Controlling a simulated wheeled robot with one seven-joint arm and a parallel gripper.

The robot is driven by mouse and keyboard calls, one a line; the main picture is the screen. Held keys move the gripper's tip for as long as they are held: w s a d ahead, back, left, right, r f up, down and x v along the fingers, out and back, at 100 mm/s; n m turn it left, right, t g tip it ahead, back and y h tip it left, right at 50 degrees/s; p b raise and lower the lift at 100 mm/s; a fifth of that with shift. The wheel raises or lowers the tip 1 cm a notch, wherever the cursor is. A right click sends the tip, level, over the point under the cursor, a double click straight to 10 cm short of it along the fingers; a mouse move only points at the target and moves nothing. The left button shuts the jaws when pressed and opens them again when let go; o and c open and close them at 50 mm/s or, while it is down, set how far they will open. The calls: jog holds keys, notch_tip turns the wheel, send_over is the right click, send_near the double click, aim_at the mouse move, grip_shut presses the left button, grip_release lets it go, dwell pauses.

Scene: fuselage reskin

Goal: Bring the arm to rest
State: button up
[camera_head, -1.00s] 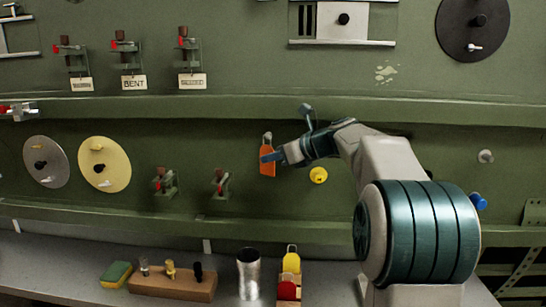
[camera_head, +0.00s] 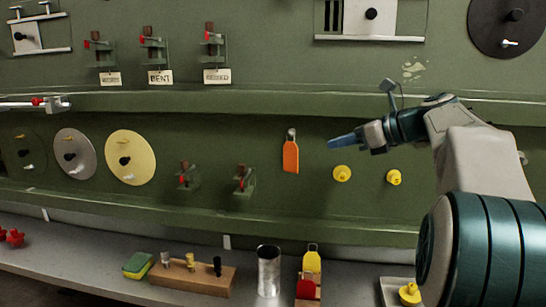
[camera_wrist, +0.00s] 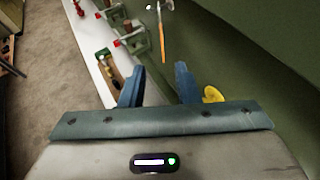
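My gripper (camera_head: 343,141) is in front of the green panel, to the right of the orange tag (camera_head: 291,156) and apart from it. In the wrist view, the two blue fingers of my gripper (camera_wrist: 160,86) are spread with nothing between them. The orange tag hangs on the panel and also shows beyond the fingertips in the wrist view (camera_wrist: 163,40). My arm is bent, reaching in from the right side of the head view.
Yellow knobs (camera_head: 342,173) stick out just below my gripper. Red-handled clamps (camera_head: 243,182) stand to the left. The grey shelf (camera_head: 110,270) below holds a sponge (camera_head: 138,265), a wooden block (camera_head: 193,278), a metal cup (camera_head: 268,272) and a tag holder (camera_head: 308,287).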

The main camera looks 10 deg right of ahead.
jog(key=s+a+f+n+g+h, duration=0.3)
jog(key=s+a+f+n+g, duration=0.1)
jog(key=s+a+f+n, duration=0.75)
jog(key=s+f+n+g+h, duration=0.3)
jog(key=s+f+n+h, duration=0.3)
jog(key=s+f+n, duration=1)
notch_tip(320, 180, down, 2)
jog(key=shift+s+d+f, duration=0.2)
jog(key=shift+s+d, duration=0.1)
jog(key=shift+s, duration=0.1)
